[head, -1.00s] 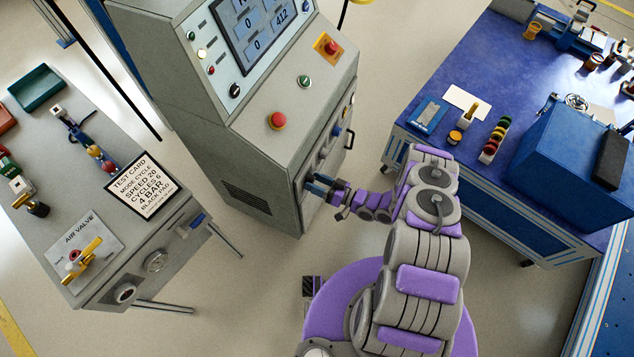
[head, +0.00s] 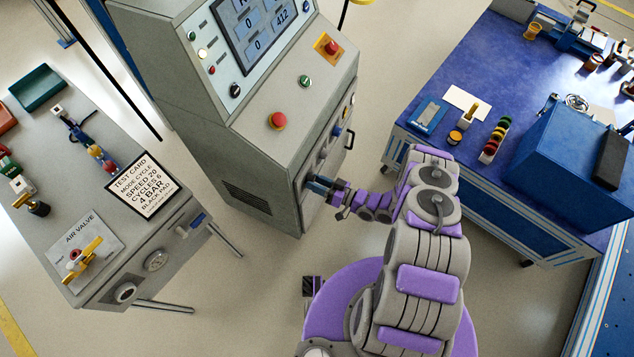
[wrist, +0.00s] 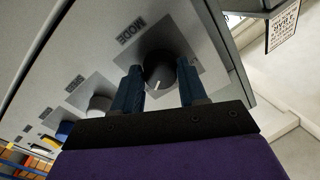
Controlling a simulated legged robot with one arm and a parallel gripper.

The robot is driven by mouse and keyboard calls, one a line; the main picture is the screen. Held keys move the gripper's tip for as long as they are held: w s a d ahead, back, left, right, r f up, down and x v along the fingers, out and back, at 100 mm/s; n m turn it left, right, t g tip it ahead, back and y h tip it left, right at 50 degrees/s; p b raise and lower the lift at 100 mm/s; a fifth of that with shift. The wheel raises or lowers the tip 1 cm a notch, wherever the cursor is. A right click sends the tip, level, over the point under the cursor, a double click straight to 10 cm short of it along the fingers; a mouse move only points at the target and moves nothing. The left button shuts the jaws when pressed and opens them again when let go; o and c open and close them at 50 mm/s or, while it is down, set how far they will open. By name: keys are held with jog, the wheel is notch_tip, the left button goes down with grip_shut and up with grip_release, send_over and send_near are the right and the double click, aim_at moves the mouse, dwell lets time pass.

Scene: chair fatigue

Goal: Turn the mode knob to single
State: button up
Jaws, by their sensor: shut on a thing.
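The mode knob (wrist: 159,70) is a round black knob with a white pointer line, on a grey square plate marked MODE in the wrist view. The pointer line shows on the side of the knob nearest my gripper. My gripper (head: 317,185) reaches the front face of the grey control cabinet (head: 285,150) in the head view. Its two blue fingers stand on either side of the knob and are shut on it. The knob's position labels are not readable. In the head view the knob is hidden at my gripper.
A grey-white knob (wrist: 98,104) and a blue knob (wrist: 65,130) sit in the same row. A red button (head: 277,120) is on the cabinet's sloped panel. A test card (head: 145,185) lies on the left bench. A blue workbench (head: 480,60) stands at right.

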jog(key=shift+w+d+f+n, duration=0.1)
jog(key=shift+n, duration=7.4)
jog(key=o, duration=1)
jog(key=shift+o, duration=0.2)
jog(key=v, duration=1.7)
jog(key=shift+d, duration=0.25)
